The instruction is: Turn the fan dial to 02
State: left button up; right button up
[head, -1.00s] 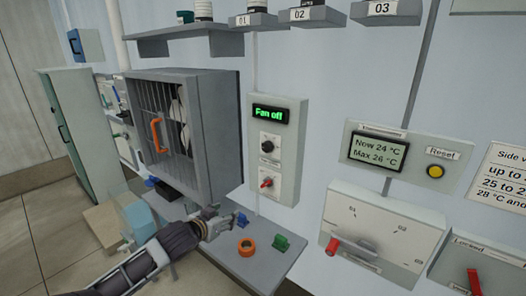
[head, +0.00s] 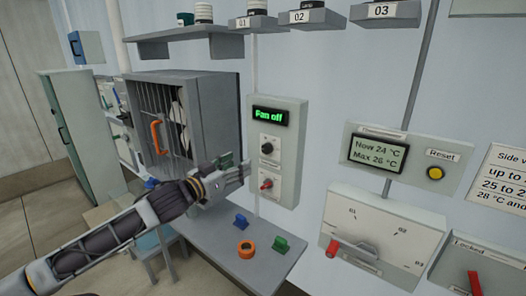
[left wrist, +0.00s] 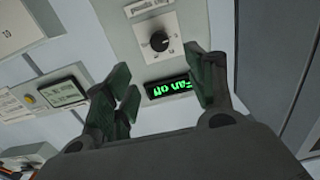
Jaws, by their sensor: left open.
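The grey fan control box (head: 289,152) is on the wall, with a green display (head: 270,115) reading "Fan off". Below the display is a black dial (head: 267,147), and below that a red switch (head: 266,184). My left gripper (head: 241,170) is open and empty, just left of the box at about the height between dial and switch. In the left wrist view the black dial (left wrist: 159,41) appears beyond the gap between the open fingers, and the display is upside down. The dial's number marks are too small to read. My right gripper is not in view.
A grey fan housing (head: 219,115) with a barred front stands left of the box. A shelf (head: 245,243) below holds an orange ring (head: 246,249) and small blue and green pieces. To the right is a panel (head: 385,225) marked 01, 02, 03 with a red lever.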

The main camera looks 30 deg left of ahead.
pick_arm(q)
jog(key=shift+w, duration=0.1)
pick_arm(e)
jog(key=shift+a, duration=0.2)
pick_arm(q)
jog(key=b, duration=0.2)
send_near(265, 149)
jog(key=shift+w, duration=1.8)
jog(key=shift+w+d+r, duration=0.1)
jog(key=shift+w+d, duration=0.05)
jog(key=shift+w, duration=0.45)
jog(key=shift+w+d, duration=0.15)
jog(key=shift+w, duration=0.65)
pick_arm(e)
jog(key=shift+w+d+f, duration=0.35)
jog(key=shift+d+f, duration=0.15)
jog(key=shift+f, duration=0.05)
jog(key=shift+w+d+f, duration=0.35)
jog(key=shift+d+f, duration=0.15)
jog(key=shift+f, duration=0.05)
pick_arm(q)
jog(key=shift+w, duration=0.35)
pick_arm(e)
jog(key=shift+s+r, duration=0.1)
pick_arm(q)
jog(key=shift+w, duration=0.1)
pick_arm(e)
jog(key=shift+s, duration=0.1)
